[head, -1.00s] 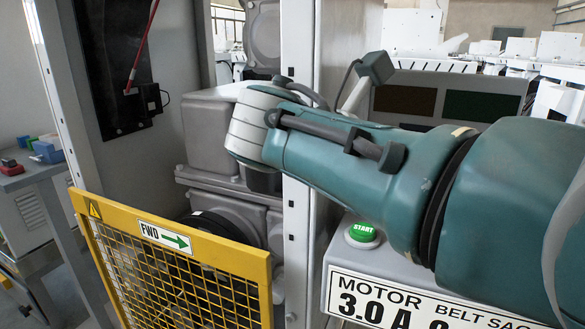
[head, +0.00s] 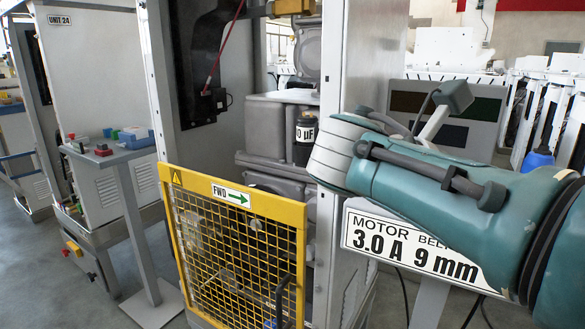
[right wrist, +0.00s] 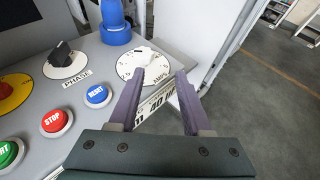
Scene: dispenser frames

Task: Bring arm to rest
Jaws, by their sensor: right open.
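My right arm (head: 440,195) is teal and grey and comes in from the right of the head view, in front of a control panel. Its gripper cannot be made out there. In the right wrist view my right gripper (right wrist: 160,76) is open, with two purple-grey fingers apart and nothing between them. The fingers are over the panel's edge, near a white AMPS dial (right wrist: 144,65); whether they touch it I cannot tell. My left gripper is not in view.
A yellow mesh gate (head: 236,255) marked FWD fronts the machine. A black labelled can (head: 305,138) stands inside. The panel has a red STOP button (right wrist: 56,122), a blue RESET button (right wrist: 97,95) and a black PHASE knob (right wrist: 63,56). Open floor (right wrist: 265,105) lies right.

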